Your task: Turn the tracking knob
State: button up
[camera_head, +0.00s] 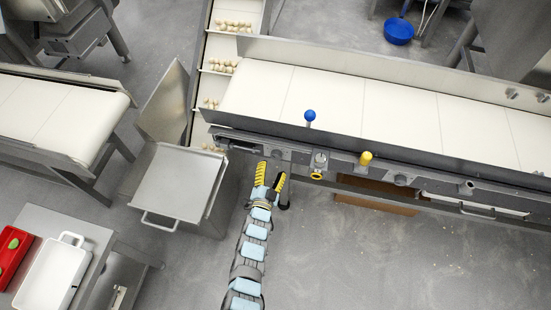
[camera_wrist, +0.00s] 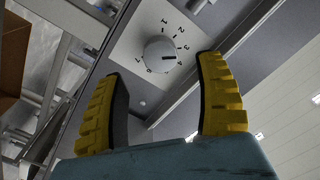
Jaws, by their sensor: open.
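The tracking knob (camera_wrist: 160,53) is a round grey dial with a dark pointer mark on a light plate (camera_wrist: 133,27) with printed numbers, in the wrist view. The pointer faces right, near the 4. My gripper (camera_wrist: 158,70) has yellow ridged fingers spread apart, one on each side of the knob as seen from the wrist. It is open and holds nothing. I cannot tell how far the fingertips are from the knob. In the head view my gripper (camera_head: 270,172) is just below the left end of the conveyor's front side. The knob is not clearly visible there.
The white conveyor (camera_head: 335,102) stretches right above my gripper. Its front rail carries a blue ball-topped lever (camera_head: 309,115), a yellow knob (camera_head: 366,158) and a yellow ring fitting (camera_head: 317,176). Floor below the conveyor is open.

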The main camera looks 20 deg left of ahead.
aim_at(275, 158)
jog(key=shift+w+a+b, duration=0.25)
jog(key=shift+w+b, duration=0.1)
jog(key=shift+w, duration=1)
jog(key=shift+w+a+b, duration=0.2)
jog(key=shift+w+b, duration=0.15)
jog(key=shift+w, duration=0.95)
jog(key=c, duration=1.2)
